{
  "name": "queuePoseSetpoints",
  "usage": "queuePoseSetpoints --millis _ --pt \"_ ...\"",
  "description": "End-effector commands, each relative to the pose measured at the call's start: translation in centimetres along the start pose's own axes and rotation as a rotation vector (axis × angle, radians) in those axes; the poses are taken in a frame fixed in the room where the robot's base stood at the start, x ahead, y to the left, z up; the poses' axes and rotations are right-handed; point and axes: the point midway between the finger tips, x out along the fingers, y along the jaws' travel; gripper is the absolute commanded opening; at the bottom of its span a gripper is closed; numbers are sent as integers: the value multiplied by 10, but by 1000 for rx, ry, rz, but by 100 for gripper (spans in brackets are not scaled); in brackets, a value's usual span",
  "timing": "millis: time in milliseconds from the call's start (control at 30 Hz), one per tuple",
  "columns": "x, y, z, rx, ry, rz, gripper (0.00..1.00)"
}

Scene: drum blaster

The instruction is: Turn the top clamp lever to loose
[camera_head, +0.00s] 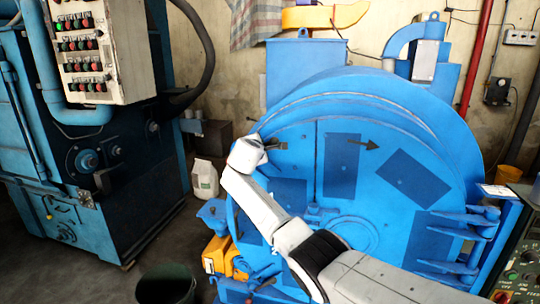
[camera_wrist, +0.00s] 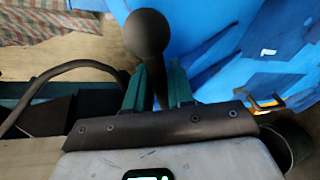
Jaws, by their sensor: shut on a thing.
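The top clamp lever (camera_wrist: 147,33) shows in the wrist view as a dark round knob on a thin stem. My gripper (camera_wrist: 157,78) has its two green fingers on either side of the stem, just below the knob, and is shut on it. In the head view my gripper (camera_head: 274,144) is at the upper left edge of the round blue drum door (camera_head: 310,165). There my own white wrist hides most of the lever, and its angle is hard to tell.
My arm crosses in front of the door's lower middle. A blue hinge bracket (camera_head: 465,235) stands at the right. A blue machine with a button panel (camera_head: 98,50) is at the left. A dark bucket (camera_head: 166,284) and a white bag (camera_head: 205,179) stand on the floor between.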

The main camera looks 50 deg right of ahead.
Motion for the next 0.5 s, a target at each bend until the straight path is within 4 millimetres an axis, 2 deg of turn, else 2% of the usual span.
queuePoseSetpoints --millis 33,100,500 --pt "-2 11 1 -36 -8 -4 0" --pt "-2 16 0 -86 -19 -15 0" --pt "-4 30 -5 -273 -56 -55 0"
